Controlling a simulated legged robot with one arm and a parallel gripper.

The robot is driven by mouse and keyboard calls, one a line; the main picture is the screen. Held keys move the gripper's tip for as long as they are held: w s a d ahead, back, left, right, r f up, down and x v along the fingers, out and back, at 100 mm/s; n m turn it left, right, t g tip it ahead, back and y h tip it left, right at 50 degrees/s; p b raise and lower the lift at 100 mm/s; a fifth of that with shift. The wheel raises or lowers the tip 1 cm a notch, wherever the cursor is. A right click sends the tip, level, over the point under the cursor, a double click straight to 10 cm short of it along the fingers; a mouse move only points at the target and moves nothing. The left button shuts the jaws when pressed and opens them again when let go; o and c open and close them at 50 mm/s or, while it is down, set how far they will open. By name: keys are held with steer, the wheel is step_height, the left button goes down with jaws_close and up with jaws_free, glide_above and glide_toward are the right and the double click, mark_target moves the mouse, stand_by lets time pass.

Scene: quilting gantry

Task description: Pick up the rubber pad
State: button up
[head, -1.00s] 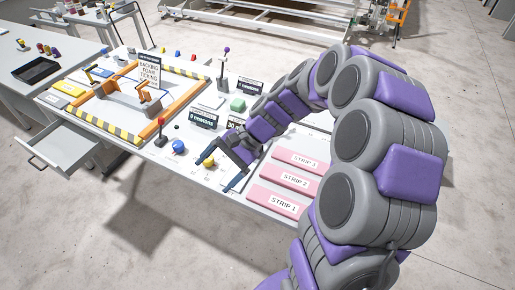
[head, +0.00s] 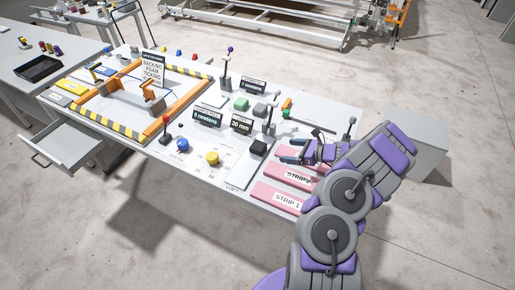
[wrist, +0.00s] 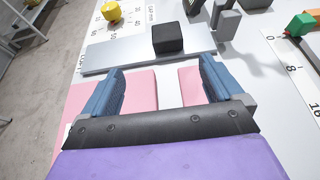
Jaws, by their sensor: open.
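A black block (head: 258,148), which looks like the rubber pad, sits on a flat grey metal plate (head: 240,172) at the right part of the table. In the wrist view the black block (wrist: 168,40) rests on the plate (wrist: 120,52), ahead of the fingers and roughly between their lines. My gripper (head: 283,150) is open and empty, just right of the block in the head view. In the wrist view its blue fingertips (wrist: 162,66) are spread wide over pink strips (wrist: 142,88), apart from the block.
Pink strips (head: 268,192) lie on the table under my arm. A lever post (head: 268,122) stands close behind the block.

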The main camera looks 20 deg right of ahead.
steer(key=b, duration=0.2)
glide_toward(259, 146)
steer(key=shift+w+f, duration=0.4)
steer(key=shift+f, duration=0.2)
steer(key=shift+w+f, duration=0.4)
steer(key=shift+f, duration=0.2)
steer(key=w+a, duration=0.2)
steer(key=a, duration=0.1)
steer(key=shift+w+f, duration=0.1)
steer(key=shift+f, duration=0.15)
steer(key=shift+w+a, duration=0.35)
steer(key=shift+a, duration=0.1)
steer(key=w, duration=0.1)
steer(key=w+f, duration=0.1)
steer(key=w+b, duration=0.1)
steer(key=shift+w+a+f, duration=0.2)
steer(key=shift+a+f, duration=0.1)
steer(key=shift+a, duration=0.1)
steer(key=shift+w+a, duration=0.1)
steer(key=shift+a, duration=0.35)
steer(key=shift+a+r, duration=0.1)
steer(key=shift+a, duration=0.1)
steer(key=shift+c, duration=1.3)
steer(key=shift+d, duration=0.35)
steer(key=c, duration=0.6)
steer(key=shift+a, duration=0.1)
steer(key=c, duration=0.3)
steer(key=shift+c, duration=0.2)
